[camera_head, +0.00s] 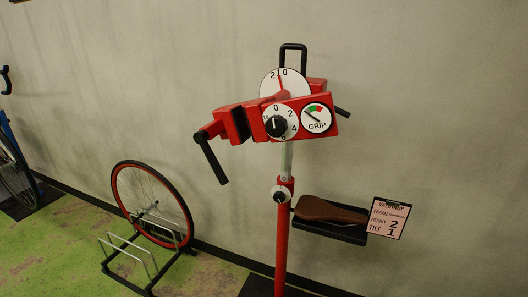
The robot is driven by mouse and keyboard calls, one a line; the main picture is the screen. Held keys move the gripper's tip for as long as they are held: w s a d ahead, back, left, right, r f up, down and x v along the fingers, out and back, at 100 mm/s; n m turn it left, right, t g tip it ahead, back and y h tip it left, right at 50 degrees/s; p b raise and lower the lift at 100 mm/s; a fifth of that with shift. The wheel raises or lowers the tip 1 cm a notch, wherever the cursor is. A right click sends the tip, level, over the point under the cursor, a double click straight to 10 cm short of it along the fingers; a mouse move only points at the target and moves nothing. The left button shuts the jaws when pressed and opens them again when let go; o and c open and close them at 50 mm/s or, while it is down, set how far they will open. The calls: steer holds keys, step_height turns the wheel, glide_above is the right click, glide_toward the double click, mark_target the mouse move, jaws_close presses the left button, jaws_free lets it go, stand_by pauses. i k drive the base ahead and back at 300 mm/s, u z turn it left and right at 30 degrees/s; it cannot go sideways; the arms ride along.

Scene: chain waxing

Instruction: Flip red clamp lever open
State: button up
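The red clamp head (262,118) sits on top of a red repair stand (282,235). Dark jaws (238,122) are on its left side. A black lever (213,160) hangs down and right from a red pivot at the left end. A shorter black bar (342,112) sticks out at the right end. A black loop handle (293,56) stands up behind the head. I cannot tell which of these is the clamp lever, or if it is open. A dial with a black knob (276,126) and a GRIP gauge (316,118) face me. My gripper is not in view.
A brown saddle (328,209) rests on a black tray right of the post, beside a work-order card (388,217). A red-rimmed wheel (150,205) stands in a floor rack (118,262) at left. A grey wall is close behind the stand. Green floor (50,262) is clear at lower left.

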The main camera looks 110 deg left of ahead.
mark_target(200, 138)
steer(key=u, duration=3.5)
